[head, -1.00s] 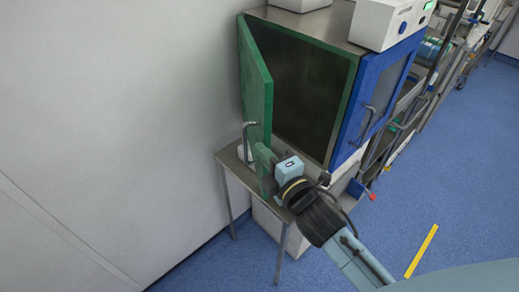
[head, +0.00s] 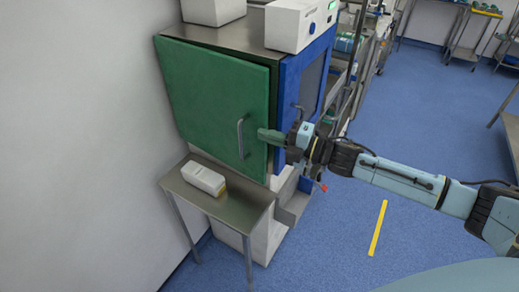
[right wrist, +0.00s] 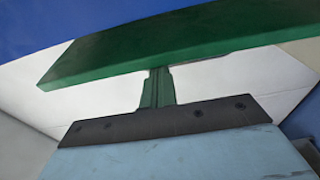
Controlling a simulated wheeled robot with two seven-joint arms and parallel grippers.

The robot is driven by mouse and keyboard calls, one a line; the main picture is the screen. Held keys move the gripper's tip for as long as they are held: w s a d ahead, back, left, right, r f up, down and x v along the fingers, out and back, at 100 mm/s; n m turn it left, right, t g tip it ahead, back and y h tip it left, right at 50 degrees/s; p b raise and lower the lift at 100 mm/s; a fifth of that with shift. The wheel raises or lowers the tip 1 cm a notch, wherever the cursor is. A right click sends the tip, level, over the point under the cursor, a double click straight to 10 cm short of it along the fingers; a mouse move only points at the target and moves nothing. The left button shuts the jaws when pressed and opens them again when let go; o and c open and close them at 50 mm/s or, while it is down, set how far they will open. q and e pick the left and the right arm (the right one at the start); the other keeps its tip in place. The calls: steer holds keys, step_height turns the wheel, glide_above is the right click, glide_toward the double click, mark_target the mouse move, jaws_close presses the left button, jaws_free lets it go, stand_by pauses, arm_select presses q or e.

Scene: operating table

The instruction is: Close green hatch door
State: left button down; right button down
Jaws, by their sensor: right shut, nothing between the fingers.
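The green hatch door (head: 215,95) is swung most of the way toward its cabinet in the head view, with a narrow gap along its right edge. Its metal handle (head: 241,137) is near that edge. My right gripper (head: 266,134) is shut and empty, its green fingers overlapping the door's right edge just right of the handle. I cannot tell whether they touch it. In the right wrist view, the shut fingers (right wrist: 157,88) point toward a green slab, likely the door's edge (right wrist: 180,45). My left gripper is not in view.
A blue hatch door (head: 291,85) with a handle is on the cabinet's right side. A small metal table (head: 235,207) with a white box (head: 203,178) stands below the green door. White units (head: 300,24) sit on top. The blue floor (head: 330,225) to the right is open.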

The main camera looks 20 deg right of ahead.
steer(key=shift+w+d+r+b, duration=0.1)
steer(key=shift+w+d+b, duration=0.1)
steer(key=shift+w+d, duration=0.4)
steer(key=shift+w+d+r+b, duration=0.1)
steer(key=shift+w+d+b, duration=0.1)
steer(key=shift+d, duration=0.65)
steer(key=shift+w+d+b, duration=0.2)
steer(key=shift+w+d, duration=0.2)
steer(key=shift+d, duration=0.35)
steer(key=shift+r, duration=0.1)
glide_toward(280, 124)
steer(key=shift+s+a+r, duration=0.2)
steer(key=shift+s+a, duration=0.45)
steer(key=shift+a, duration=0.3)
steer(key=shift+s+a+r, duration=0.15)
steer(key=shift+s+a, duration=0.5)
steer(key=shift+a, duration=0.3)
